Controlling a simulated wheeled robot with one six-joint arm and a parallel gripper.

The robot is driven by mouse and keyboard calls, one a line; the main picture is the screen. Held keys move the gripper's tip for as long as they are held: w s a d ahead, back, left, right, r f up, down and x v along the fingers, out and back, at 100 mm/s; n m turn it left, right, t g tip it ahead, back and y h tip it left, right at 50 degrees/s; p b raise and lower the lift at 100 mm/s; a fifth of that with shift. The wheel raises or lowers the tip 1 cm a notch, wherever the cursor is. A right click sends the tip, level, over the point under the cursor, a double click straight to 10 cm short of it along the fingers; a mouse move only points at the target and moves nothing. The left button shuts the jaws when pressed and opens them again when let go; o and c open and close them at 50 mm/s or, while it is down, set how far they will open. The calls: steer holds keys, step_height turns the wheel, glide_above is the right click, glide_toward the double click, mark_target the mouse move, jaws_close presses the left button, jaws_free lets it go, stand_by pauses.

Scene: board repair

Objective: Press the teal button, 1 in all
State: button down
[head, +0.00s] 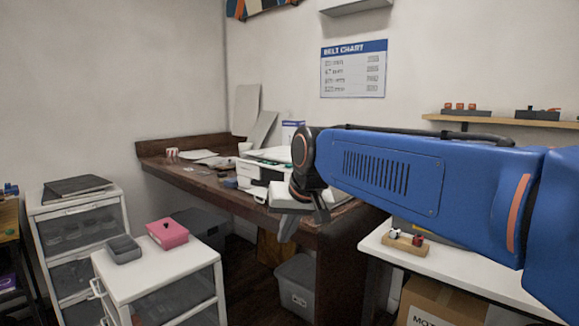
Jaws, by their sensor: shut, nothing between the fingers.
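My gripper (303,222) hangs at the end of my blue arm, in front of the dark wooden desk (205,184). It is shut and holds nothing. I cannot make out a teal button clearly. A tiny greenish patch (293,149) shows beside my wrist, by the white printer-like machine (272,154), too small to identify. My wrist and forearm hide part of the machine and the right end of the desk.
A white drawer unit (135,270) bears a pink box (167,233) and a grey bin (123,248). A white table (455,262) at right holds a wooden block with small knobs (405,240). A wall shelf (495,121) holds small boxes.

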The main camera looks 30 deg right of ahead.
steer(key=w+d+r+m+t, duration=0.1)
steer(key=w+d+r+m, duration=0.1)
steer(key=w+d+r, duration=0.35)
steer(key=w+d+r+m, duration=0.1)
steer(key=w+d+r, duration=0.1)
steer(key=w+r, duration=0.65)
step_height(320, 180, up, 8)
steer(key=m+t+h, duration=0.1)
steer(key=m+t, duration=0.1)
steer(key=m, duration=0.2)
glide_above(291, 165)
steer(key=shift+f, duration=0.2)
steer(key=shift+f, duration=4.45)
